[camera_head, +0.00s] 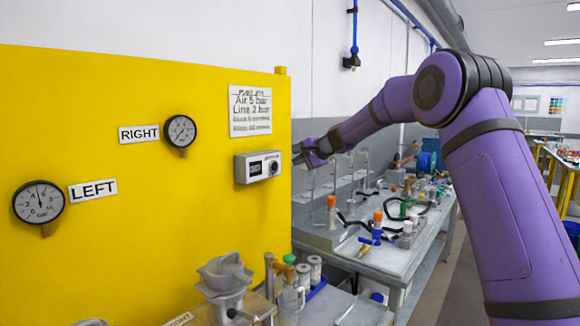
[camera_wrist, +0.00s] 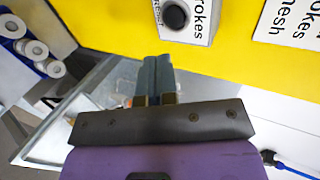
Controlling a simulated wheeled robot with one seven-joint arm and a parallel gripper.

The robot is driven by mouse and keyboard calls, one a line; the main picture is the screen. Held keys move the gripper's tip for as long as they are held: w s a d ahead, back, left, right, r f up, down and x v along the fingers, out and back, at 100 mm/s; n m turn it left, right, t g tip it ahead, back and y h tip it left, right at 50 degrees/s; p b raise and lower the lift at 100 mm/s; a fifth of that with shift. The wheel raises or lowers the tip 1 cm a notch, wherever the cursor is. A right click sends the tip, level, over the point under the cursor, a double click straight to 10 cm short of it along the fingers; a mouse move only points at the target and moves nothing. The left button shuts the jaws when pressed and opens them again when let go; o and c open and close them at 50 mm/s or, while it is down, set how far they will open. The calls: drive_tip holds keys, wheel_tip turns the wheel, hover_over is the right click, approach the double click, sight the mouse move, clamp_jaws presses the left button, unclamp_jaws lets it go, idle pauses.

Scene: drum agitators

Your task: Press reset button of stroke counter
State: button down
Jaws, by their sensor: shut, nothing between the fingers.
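The stroke counter (camera_head: 258,167) is a small grey box on the yellow panel, below a printed sign. It has a dark display on its left and a round black button (camera_head: 273,168) on its right. In the wrist view part of the counter (camera_wrist: 194,33) shows at the top, with the black button (camera_wrist: 175,16) on its face. My gripper (camera_head: 304,154) is just right of the counter in the head view. In the wrist view its fingers (camera_wrist: 157,60) are together and empty, pointing toward the panel below the button. They appear apart from the button.
The yellow panel (camera_head: 120,240) carries gauges labelled RIGHT (camera_head: 180,131) and LEFT (camera_head: 39,202), plus a printed sign (camera_head: 250,111). A bench (camera_head: 375,262) with bottles, hoses and fittings stands at right behind the panel. Jars and a grey fitting (camera_head: 225,272) stand in front of the panel.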

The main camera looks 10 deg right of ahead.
drive_tip(key=shift+v, duration=1.95)
drive_tip(key=s+a+r+n+g+h, duration=0.1)
drive_tip(key=s+a+r+n+g, duration=0.15)
drive_tip(key=s, duration=1.15)
drive_tip(key=s+a+r+n+g+h, duration=0.15)
drive_tip(key=s+n, duration=0.25)
drive_tip(key=s, duration=0.9)
drive_tip(key=s+d+f+n+h, duration=0.1)
drive_tip(key=s+d+f, duration=0.1)
drive_tip(key=s, duration=0.7)
drive_tip(key=s+d+f+n+h, duration=0.1)
drive_tip(key=s+d+f+h, duration=0.1)
drive_tip(key=s, duration=0.8)
drive_tip(key=s+d+f+n+h, duration=0.2)
drive_tip(key=s+f, duration=0.2)
drive_tip(key=s, duration=0.6)
drive_tip(key=shift+s+g, duration=0.2)
drive_tip(key=shift+g, duration=0.2)
